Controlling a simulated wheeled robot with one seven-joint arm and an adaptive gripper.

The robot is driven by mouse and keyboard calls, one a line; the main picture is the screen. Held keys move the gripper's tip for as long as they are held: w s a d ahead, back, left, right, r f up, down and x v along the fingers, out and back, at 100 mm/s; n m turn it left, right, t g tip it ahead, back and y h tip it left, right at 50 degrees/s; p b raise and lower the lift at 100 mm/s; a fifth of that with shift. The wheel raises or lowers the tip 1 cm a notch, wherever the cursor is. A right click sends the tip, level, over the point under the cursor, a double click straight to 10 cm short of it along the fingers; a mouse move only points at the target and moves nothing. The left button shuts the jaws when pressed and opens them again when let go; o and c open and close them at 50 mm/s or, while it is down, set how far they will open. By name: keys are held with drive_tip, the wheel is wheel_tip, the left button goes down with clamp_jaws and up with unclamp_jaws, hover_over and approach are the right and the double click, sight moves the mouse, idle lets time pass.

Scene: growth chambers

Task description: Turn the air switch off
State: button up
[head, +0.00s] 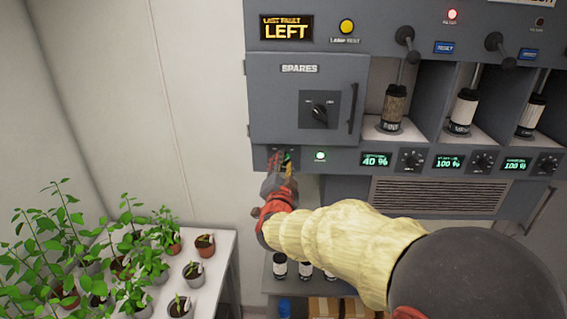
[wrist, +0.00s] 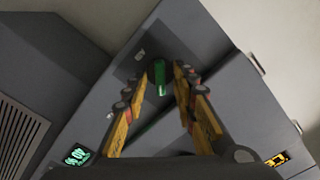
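The air switch (wrist: 158,72) appears to be the small green lever on the dark plate in the wrist view. In the head view its green part (head: 288,156) shows just below the SPARES door, largely hidden by my gripper. My gripper (wrist: 164,78) points at the panel with its two yellow-sided fingers on either side of the green lever. The fingers look apart, with a gap at least on the right of the lever; contact on the left is unclear. In the head view my gripper (head: 277,170) is at the panel's lower left corner.
The SPARES door (head: 275,100) above is closed. Displays and knobs (head: 411,158) run along the panel to the right. A table of potted plants (head: 217,275) stands at lower left. A shelf is below.

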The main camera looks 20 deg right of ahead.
drive_tip(key=shift+c, duration=1.1)
clamp_jaws()
